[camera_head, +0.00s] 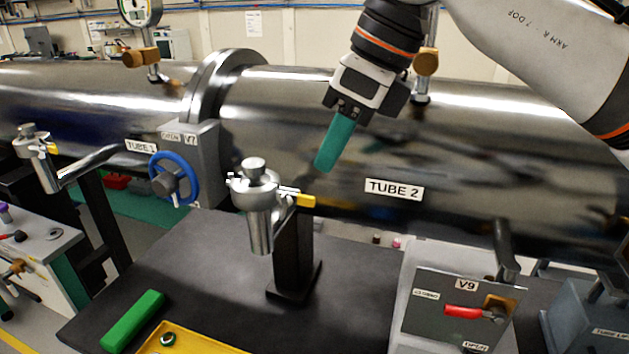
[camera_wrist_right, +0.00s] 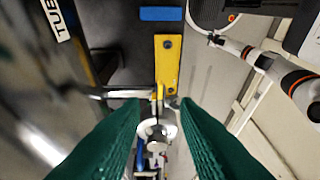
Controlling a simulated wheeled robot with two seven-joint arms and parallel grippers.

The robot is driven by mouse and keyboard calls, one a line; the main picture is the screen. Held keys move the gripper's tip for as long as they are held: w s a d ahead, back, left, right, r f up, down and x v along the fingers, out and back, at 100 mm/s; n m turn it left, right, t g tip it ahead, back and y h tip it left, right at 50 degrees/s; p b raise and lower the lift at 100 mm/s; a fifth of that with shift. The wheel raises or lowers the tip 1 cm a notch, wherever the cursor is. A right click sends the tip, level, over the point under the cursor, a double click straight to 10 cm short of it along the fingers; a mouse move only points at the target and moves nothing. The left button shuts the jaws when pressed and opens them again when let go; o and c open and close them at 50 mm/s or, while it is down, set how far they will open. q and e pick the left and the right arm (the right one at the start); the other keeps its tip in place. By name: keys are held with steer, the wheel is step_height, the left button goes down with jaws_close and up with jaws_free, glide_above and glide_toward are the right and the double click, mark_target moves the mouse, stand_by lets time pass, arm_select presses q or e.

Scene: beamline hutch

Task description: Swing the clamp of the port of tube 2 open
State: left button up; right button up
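The port of tube 2 (camera_head: 262,225) is a metal stub with a flange and a knob on top, in front of the tube 2 vessel (camera_head: 470,160). Its clamp sits around the flange, with a yellow tab (camera_head: 305,200) pointing right. The clamp looks closed around the flange. In the right wrist view the port (camera_wrist_right: 157,132) and the yellow tab (camera_wrist_right: 159,92) show between my fingers. My right gripper (camera_head: 326,163) has teal fingers and is above and right of the clamp, apart from it. In the wrist view it is open and empty. My left gripper cannot be made out.
A similar port on tube 1 (camera_head: 35,150) stands at left, with a blue handwheel (camera_head: 174,180) between. The V9 box (camera_head: 462,310) with a red handle is at lower right. A green block (camera_head: 132,320) and yellow tray (camera_head: 185,343) lie on the dark table (camera_head: 210,265).

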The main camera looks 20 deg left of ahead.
mark_target(309, 196)
steer(key=x, duration=0.7)
steer(key=shift+r+p, duration=0.1)
steer(key=shift+p, duration=0.25)
jaws_close()
